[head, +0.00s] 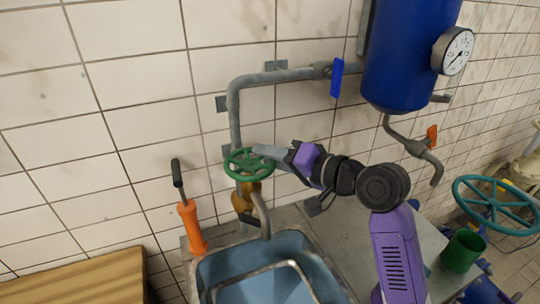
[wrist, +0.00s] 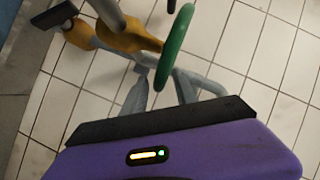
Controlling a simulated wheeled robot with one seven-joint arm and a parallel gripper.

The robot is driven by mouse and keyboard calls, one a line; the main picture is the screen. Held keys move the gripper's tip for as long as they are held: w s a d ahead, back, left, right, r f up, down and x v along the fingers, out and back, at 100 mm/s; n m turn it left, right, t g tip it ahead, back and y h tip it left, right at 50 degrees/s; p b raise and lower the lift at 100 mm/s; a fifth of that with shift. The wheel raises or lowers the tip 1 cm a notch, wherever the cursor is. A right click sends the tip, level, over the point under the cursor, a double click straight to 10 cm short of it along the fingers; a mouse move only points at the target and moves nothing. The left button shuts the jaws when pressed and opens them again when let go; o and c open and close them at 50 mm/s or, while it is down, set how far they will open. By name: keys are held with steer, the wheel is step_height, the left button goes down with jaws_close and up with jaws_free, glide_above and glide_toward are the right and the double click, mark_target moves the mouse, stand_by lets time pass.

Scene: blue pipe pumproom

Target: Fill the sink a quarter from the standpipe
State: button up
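The standpipe (head: 235,110) runs down the tiled wall to a brass valve body (head: 241,200) with a green handwheel (head: 236,174). Its grey spout (head: 264,222) hangs over the blue sink (head: 208,270). No stream shows below the spout, and I cannot tell the water level in the sink. My gripper (head: 262,153) reaches in from the right to the handwheel. In the wrist view the handwheel (wrist: 176,42) is edge-on, its near rim between my grey fingertips (wrist: 162,86). The fingers stand apart; gaps seem to show beside the rim. Contact is unclear.
A blue lever (head: 337,78) sits on the upper pipe beside a blue tank (head: 405,50) with a gauge (head: 453,51). An orange-handled tool (head: 191,228) stands left of the sink. A green cup (head: 462,251) and a teal wheel (head: 497,205) are at right.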

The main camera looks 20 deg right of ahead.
jaws_close()
steer(key=shift+w+f, duration=0.1)
steer(key=shift+w+d+f+n+g+y+b, duration=0.15)
steer(key=shift+w+n+g+y+b, duration=0.15)
steer(key=shift+n+g+y+b, duration=0.35)
steer(key=shift+w+a+n+g+y+b, duration=0.2)
steer(key=shift+n+g+y+b, duration=0.25)
steer(key=shift+n+g+y, duration=0.3)
steer(key=shift+w+a+n+g+y+b, duration=0.1)
steer(key=shift+w+n+g+y+b, duration=0.25)
steer(key=shift+n+g+y, duration=0.35)
steer(key=shift+s, duration=0.1)
steer(key=shift+o, duration=0.8)
jaws_free()
